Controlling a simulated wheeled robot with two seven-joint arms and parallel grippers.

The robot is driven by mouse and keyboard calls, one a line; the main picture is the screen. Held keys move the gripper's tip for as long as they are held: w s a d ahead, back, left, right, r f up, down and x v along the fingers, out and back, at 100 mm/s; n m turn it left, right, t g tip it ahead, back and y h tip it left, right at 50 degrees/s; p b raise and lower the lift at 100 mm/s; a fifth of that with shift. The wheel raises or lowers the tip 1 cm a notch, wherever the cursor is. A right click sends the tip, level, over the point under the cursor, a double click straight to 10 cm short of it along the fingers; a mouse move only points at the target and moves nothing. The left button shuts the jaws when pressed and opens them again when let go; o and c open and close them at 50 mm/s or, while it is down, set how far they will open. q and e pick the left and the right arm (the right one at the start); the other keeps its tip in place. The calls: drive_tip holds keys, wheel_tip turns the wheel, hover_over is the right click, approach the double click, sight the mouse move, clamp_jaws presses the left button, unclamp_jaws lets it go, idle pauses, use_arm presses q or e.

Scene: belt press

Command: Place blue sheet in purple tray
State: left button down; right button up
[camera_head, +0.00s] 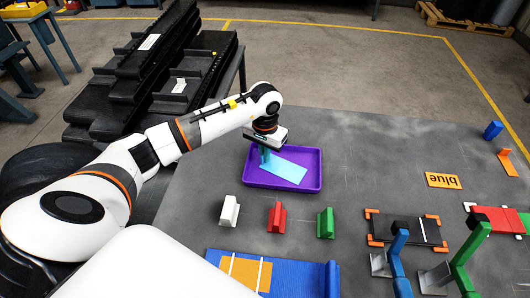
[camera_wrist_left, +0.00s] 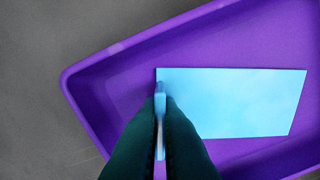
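The light blue sheet (camera_head: 285,171) is inside the purple tray (camera_head: 280,188), over its floor. In the left wrist view, the sheet (camera_wrist_left: 235,100) lies within the walls of the tray (camera_wrist_left: 105,75); I cannot tell whether it touches the floor. My left gripper (camera_head: 265,158) points down into the tray at the sheet's left end. In the left wrist view, its dark fingers (camera_wrist_left: 160,105) are closed on a narrow light blue upright part at that end. The fingers hide part of the sheet. My right gripper is not in view.
White (camera_head: 229,211), red (camera_head: 277,217) and green (camera_head: 325,223) blocks stand in front of the tray. A blue mat (camera_head: 305,275) lies nearer.

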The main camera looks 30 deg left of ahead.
use_arm(q)
drive_tip(key=c, duration=1.6)
unclamp_jaws()
drive_tip(key=shift+r+p, duration=0.25)
drive_tip(key=shift+p, duration=0.15)
drive_tip(key=shift+w+r+b, duration=0.1)
drive_tip(key=shift+r+b, duration=1.6)
drive_tip(key=shift+r, duration=4.25)
drive_tip(key=shift+f, duration=0.1)
